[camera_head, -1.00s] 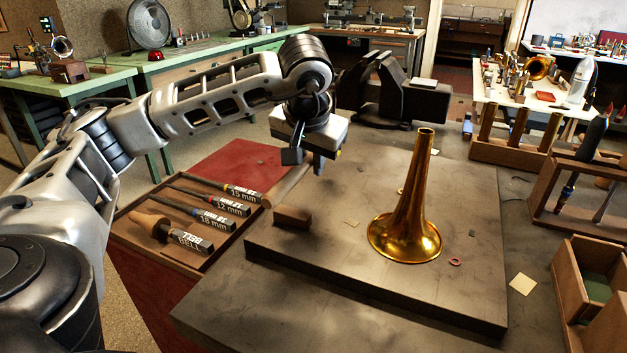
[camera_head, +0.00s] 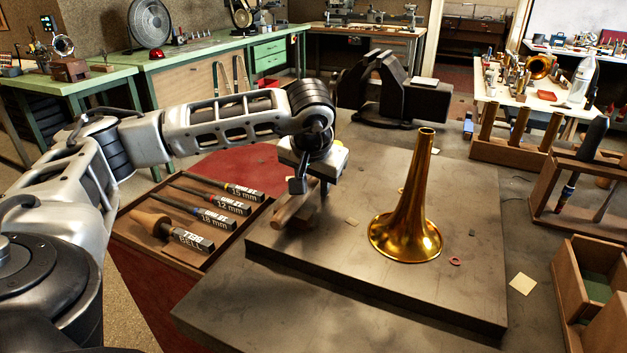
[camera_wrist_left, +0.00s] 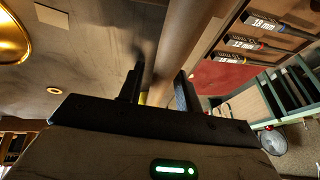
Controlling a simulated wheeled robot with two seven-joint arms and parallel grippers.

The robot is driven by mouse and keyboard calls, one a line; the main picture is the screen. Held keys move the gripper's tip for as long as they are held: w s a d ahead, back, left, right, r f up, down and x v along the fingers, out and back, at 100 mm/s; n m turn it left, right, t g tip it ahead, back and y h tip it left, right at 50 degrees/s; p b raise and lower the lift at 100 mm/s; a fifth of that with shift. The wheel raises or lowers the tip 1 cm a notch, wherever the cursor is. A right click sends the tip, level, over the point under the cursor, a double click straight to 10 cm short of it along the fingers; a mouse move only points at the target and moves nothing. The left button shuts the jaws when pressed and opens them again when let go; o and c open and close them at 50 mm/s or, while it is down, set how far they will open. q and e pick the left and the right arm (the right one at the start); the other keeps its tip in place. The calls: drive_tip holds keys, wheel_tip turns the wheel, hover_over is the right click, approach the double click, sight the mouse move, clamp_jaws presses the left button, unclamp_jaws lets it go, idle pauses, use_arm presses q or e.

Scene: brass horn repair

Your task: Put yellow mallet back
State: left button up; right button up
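The mallet shows as a brown wooden piece (camera_head: 291,207) at the left edge of the raised dark board, under my left gripper (camera_head: 312,190). In the left wrist view, its wooden shaft (camera_wrist_left: 182,45) runs between the two fingers of my left gripper (camera_wrist_left: 160,92), which look closed around it. A small yellow patch shows beside the shaft near the fingers. The mallet lies at a slant; whether it touches the board I cannot tell. The wooden tool tray (camera_head: 180,262) is left of it, with several labelled tools inside. My right gripper is out of view.
A brass bell (camera_head: 408,225) stands upright on the raised board (camera_head: 340,265), right of the gripper. A black vise (camera_head: 395,95) is behind. Wooden racks (camera_head: 515,150) and a box (camera_head: 590,290) stand at the right. The board's front is mostly clear.

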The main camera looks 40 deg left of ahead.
use_arm(q)
drive_tip(key=v, duration=1.2)
drive_tip(key=shift+d+r, duration=0.1)
idle(0.4)
